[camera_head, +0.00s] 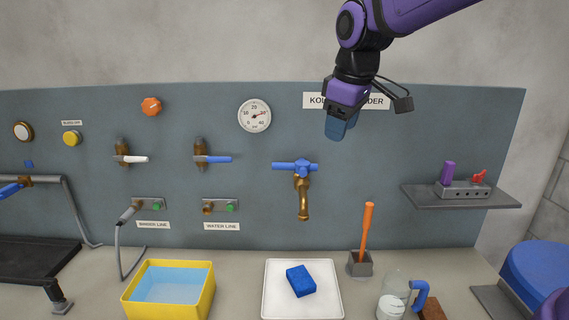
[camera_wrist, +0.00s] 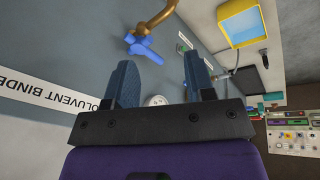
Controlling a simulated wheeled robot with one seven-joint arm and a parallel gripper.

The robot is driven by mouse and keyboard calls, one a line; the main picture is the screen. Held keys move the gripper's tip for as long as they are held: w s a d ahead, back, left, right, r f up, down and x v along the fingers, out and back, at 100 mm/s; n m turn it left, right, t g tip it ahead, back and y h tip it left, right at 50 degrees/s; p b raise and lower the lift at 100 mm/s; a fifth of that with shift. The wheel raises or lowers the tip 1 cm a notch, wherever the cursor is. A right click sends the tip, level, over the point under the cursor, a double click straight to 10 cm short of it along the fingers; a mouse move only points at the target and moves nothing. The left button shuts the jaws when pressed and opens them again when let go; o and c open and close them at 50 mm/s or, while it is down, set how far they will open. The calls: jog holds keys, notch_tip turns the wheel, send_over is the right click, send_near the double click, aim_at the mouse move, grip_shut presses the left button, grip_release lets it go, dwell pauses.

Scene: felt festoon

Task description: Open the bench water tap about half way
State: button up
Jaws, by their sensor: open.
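The bench water tap has a brass spout (camera_head: 303,198) and a blue cross-bar handle (camera_head: 295,167) mounted on the grey-blue wall panel. The handle lies roughly horizontal in the head view. In the wrist view the blue handle (camera_wrist: 146,47) and brass spout (camera_wrist: 160,18) show at the top, beyond the fingertips. My gripper (camera_head: 341,128) is up and to the right of the tap, in front of the panel, touching nothing. In the wrist view my gripper (camera_wrist: 160,75) shows its two blue fingers wide apart with nothing between them.
A pressure gauge (camera_head: 254,116) sits up left of the tap. Blue-handled (camera_head: 218,159) and white-handled (camera_head: 136,159) valves are further left. Below are a white tray (camera_head: 272,310) with a blue sponge (camera_head: 300,281), a yellow basin (camera_head: 207,300) and an orange-handled tool (camera_head: 367,226) in a holder.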

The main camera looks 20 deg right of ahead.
aim_at(289, 170)
jog(key=w+a+f+n+g, duration=0.1)
jog(key=w+a+f+n, duration=0.2)
jog(key=w, duration=0.6)
jog(key=w+a+f+n, duration=0.2)
jog(key=w+a+n, duration=0.1)
jog(key=w, duration=0.5)
jog(key=shift+h, duration=0.4)
jog(key=x, duration=1.1)
jog(key=shift+d, duration=0.1)
jog(key=shift+r, duration=0.1)
grip_shut()
